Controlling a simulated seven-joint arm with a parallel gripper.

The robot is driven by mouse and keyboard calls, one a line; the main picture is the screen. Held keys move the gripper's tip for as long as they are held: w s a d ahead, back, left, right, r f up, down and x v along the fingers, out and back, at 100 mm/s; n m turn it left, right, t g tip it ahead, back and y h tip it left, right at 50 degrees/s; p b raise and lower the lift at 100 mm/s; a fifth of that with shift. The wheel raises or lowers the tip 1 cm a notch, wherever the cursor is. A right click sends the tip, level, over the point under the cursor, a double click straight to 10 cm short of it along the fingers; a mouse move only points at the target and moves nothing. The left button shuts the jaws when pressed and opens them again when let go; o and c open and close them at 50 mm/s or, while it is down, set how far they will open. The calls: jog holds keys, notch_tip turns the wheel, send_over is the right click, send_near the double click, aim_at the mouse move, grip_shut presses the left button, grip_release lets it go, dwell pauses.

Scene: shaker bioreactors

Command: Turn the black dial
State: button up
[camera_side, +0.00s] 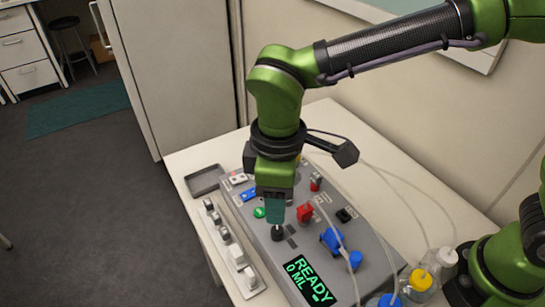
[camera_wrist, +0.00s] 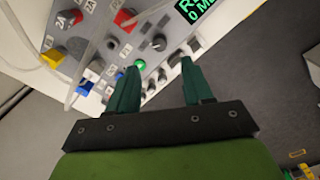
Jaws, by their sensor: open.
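The black dial (camera_side: 277,234) is a small round knob standing on the grey control panel (camera_side: 330,248), left of the display. In the side view it shows just below my gripper's fingertips. In the wrist view the black dial (camera_wrist: 158,42) lies beyond the gap between the fingertips, roughly in line with it. My gripper (camera_side: 275,222) points down over the panel with its teal fingers. In the wrist view my gripper (camera_wrist: 162,62) is open, with nothing between its fingers. The fingers appear apart from the dial; the exact height between them is hard to tell.
A red part (camera_side: 305,213), a green button (camera_side: 259,212) and a blue valve-like part (camera_side: 333,240) are close by on the panel. The display (camera_side: 308,280) reads READY, 0 ML. Thin tubes cross the right side. A row of white-and-grey blocks (camera_side: 223,236) lines the left.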

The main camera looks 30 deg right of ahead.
notch_tip(320, 180, up, 8)
dwell(0.5)
jog(key=s+d+m+t+y, duration=0.1)
jog(key=s+d+m+t, duration=0.1)
jog(key=d+m, duration=0.5)
jog(key=s+d+m+t+y, duration=0.1)
jog(key=s+d+m+t, duration=0.2)
jog(key=d, duration=1.7)
jog(key=m+t, duration=0.2)
jog(key=m, duration=0.2)
jog(key=shift+f+m, duration=0.25)
jog(key=shift+m, duration=0.05)
